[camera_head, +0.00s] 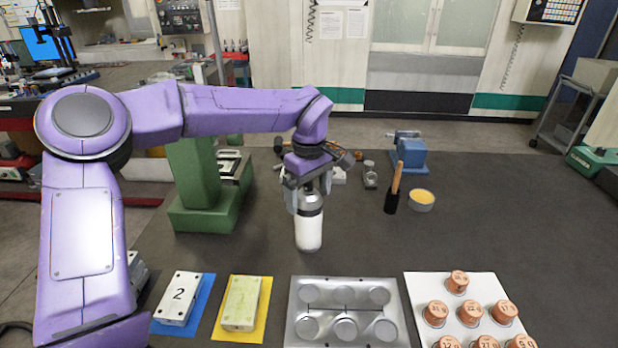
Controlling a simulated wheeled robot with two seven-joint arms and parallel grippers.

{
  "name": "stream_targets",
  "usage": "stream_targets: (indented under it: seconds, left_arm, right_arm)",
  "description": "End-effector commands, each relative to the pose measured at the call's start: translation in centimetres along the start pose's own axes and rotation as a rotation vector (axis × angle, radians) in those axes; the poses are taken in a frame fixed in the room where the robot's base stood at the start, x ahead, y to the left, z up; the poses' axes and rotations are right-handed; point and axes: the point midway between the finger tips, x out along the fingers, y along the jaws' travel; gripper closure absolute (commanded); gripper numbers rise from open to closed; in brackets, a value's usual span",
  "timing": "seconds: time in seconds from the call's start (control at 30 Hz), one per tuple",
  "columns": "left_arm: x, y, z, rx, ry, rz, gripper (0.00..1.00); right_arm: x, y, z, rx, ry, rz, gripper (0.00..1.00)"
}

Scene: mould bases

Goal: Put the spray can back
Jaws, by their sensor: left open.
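The spray can (308,232) stands upright on the dark table (450,240). It has a white lower body and a dark and grey upper part. My left gripper (308,197) comes down over it from above, with its fingers around the upper part of the can. The jaws are open, and I cannot tell whether a finger touches the can. The gripper hides part of the can's top. My right gripper is not in view.
A green machine (196,180) stands left.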

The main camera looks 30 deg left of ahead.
Motion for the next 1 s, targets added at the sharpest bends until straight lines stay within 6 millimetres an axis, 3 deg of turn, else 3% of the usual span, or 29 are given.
stream_targets:
  seconds: [0.2,0.4,0.57,1.0]
  left_arm:
    - [-5.8,0.1,0.0,-0.002,0.001,0.005,0.06]
    - [-9.8,0.0,0.0,-0.002,0.001,0.001,0.06]
    - [-10.9,0.0,0.0,0.000,0.000,0.001,0.06]
    - [-10.9,0.0,0.0,0.000,0.000,0.001,0.06]
  right_arm:
    - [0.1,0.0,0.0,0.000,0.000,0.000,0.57]
    - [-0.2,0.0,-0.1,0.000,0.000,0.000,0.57]
    - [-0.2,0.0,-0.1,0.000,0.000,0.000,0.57]
    - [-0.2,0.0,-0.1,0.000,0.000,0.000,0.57]
